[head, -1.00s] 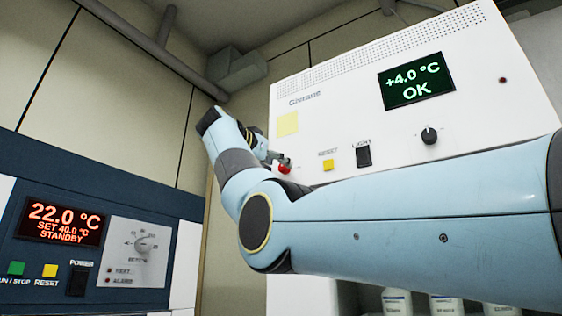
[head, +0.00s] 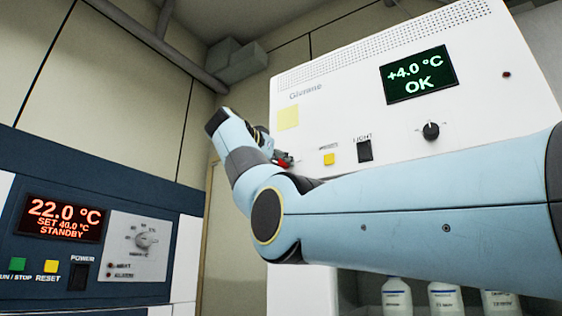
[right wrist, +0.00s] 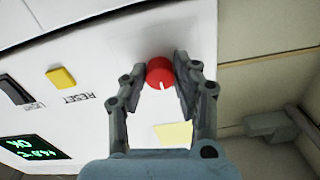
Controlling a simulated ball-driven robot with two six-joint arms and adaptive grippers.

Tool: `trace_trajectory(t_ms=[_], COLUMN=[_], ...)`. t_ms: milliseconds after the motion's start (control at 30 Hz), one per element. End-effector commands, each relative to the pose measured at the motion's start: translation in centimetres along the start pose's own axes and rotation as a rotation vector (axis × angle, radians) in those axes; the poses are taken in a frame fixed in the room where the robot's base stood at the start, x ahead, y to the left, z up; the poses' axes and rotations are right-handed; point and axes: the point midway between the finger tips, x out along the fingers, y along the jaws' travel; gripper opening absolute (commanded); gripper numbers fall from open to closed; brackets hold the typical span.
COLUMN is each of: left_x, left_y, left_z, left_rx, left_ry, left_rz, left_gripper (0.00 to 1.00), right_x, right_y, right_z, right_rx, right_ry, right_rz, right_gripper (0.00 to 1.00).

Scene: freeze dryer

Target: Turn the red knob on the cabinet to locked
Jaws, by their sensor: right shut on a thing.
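The red knob (right wrist: 160,72) is on the white cabinet front in the right wrist view. Its white mark points toward the yellow note, which is up on the cabinet. My right gripper (right wrist: 161,68) has one finger on each side of the knob and is shut on it. In the head view the red knob (head: 283,161) shows only in part beside my right gripper (head: 277,157). The white cabinet (head: 330,105) has a green display (head: 419,75) reading +4.0 °C OK. Any lock label at the knob is hidden or unreadable. My left gripper is not in view.
The cabinet front also bears a yellow note (head: 288,117), a yellow reset button (head: 329,159), a black light switch (head: 364,151) and a black knob (head: 431,131). A blue control panel (head: 95,180) stands at left. White bottles (head: 397,293) stand below my right arm.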

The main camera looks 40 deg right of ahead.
Motion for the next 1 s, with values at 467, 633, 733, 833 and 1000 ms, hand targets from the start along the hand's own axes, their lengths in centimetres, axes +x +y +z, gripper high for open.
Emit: trace_trajectory(t_ms=[467,633,733,833,1000], left_x=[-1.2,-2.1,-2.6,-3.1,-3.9], left_y=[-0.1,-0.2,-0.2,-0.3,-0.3], left_z=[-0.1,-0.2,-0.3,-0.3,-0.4], left_rx=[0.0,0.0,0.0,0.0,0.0], left_ry=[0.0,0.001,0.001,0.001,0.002], left_rz=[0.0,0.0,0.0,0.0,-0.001], left_gripper=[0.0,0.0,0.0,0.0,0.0], right_x=[0.0,0.0,0.0,0.0,0.0], right_y=[-0.1,-0.1,-0.1,-0.1,-0.1], right_z=[-0.2,-0.3,-0.3,-0.3,-0.4], right_rx=[0.161,0.307,0.402,0.498,0.661], right_ry=[0.001,0.001,0.001,0.001,0.001], right_rz=[-0.001,-0.002,-0.002,-0.002,-0.002], right_gripper=[0.0,0.0,0.0,0.0,0.0])
